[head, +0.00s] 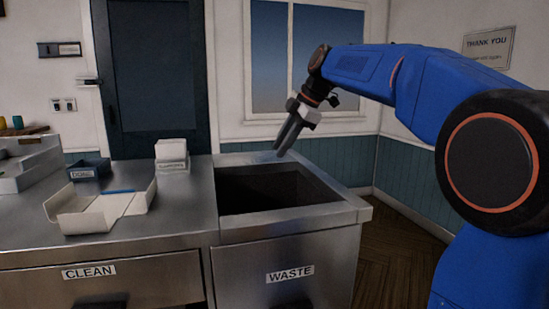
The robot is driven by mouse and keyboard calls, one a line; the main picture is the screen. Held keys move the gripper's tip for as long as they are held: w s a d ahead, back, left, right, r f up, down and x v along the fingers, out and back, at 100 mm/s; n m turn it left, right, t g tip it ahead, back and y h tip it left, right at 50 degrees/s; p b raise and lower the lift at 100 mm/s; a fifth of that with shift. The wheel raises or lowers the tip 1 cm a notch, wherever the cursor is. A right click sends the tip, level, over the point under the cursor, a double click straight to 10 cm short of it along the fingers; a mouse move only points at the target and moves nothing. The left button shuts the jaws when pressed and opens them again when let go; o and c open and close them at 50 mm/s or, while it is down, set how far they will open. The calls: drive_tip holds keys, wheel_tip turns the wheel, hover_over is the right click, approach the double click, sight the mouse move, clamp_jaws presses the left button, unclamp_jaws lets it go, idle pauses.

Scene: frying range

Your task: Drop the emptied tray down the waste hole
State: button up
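A white card tray (75,222) with raised, flared sides sits on the steel counter, left of the waste hole. A thin blue strip (120,190) shows at its far side; I cannot tell if it lies inside or behind. The square waste hole (270,190) is open and dark, in the counter above the front labelled WASTE (290,274). My gripper (281,151) points down and left over the far part of the hole, apart from the tray. Its dark fingers overlap from this side, so their gap is hidden. No object shows at the fingertips.
A dark blue box labelled DONE (88,170) stands behind the tray. A stack of white pieces in a labelled holder (171,155) stands behind, near the hole. Steel bins (28,165) are at the far left. A drawer labelled CLEAN (150,278) is below.

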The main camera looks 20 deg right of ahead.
drive_tip(key=v, duration=1)
drive_tip(key=shift+d, duration=0.1)
